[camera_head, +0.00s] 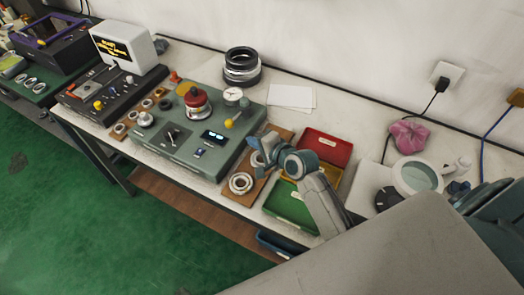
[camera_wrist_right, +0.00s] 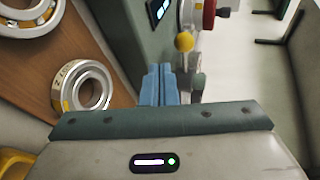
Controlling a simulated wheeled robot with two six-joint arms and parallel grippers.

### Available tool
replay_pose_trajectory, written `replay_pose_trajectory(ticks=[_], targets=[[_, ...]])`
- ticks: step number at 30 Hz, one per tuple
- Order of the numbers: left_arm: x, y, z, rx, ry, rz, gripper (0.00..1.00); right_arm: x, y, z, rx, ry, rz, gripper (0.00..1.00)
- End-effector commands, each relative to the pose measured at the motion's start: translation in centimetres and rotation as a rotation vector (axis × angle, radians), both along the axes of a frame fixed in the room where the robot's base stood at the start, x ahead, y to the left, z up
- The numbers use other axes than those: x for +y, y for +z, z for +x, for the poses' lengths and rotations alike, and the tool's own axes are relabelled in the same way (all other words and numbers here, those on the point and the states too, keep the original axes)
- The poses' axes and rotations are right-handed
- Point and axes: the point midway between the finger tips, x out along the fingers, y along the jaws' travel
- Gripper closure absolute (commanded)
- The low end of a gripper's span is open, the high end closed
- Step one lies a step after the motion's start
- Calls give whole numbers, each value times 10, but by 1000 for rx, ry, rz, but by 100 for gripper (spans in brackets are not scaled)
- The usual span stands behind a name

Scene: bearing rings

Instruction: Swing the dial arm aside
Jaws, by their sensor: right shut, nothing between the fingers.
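The grey-green bench gauge (camera_head: 182,143) carries a white-faced dial (camera_head: 233,95) near its back right corner. A yellow ball knob (camera_head: 229,124) sits just in front of the dial; in the right wrist view the yellow ball (camera_wrist_right: 184,41) is beyond my fingertips. A red-topped silver spindle (camera_head: 196,103) stands left of the dial. My right gripper (camera_head: 256,154) is at the right end of the gauge, beside it and apart from the knob. In the right wrist view its blue fingers (camera_wrist_right: 158,84) are together and empty. My left gripper is not in view.
A wooden board (camera_head: 262,186) with bearing rings (camera_head: 241,183) lies beneath my right gripper. A red tray (camera_head: 326,147) and a green tray (camera_head: 288,207) are to the right. Black and silver rings (camera_head: 242,66) stand stacked behind. White paper (camera_head: 291,97) lies at the back.

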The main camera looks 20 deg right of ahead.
Motion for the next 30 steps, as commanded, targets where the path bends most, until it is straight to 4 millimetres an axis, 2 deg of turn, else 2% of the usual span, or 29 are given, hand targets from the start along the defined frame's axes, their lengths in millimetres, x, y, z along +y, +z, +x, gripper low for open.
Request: replay_pose_trajectory(ticks=[1,6,13,18,27,30], targets=[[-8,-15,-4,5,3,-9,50,3,-9,9,-3,0,2,100],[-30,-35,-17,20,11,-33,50,12,-14,33,-5,0,2,100],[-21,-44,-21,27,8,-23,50,20,-6,58,-2,-1,-1,100],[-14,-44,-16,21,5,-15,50,23,-3,63,-1,-1,0,100],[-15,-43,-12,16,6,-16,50,23,-3,63,0,-1,0,100],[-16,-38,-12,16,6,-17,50,25,0,65,0,0,1,100]])
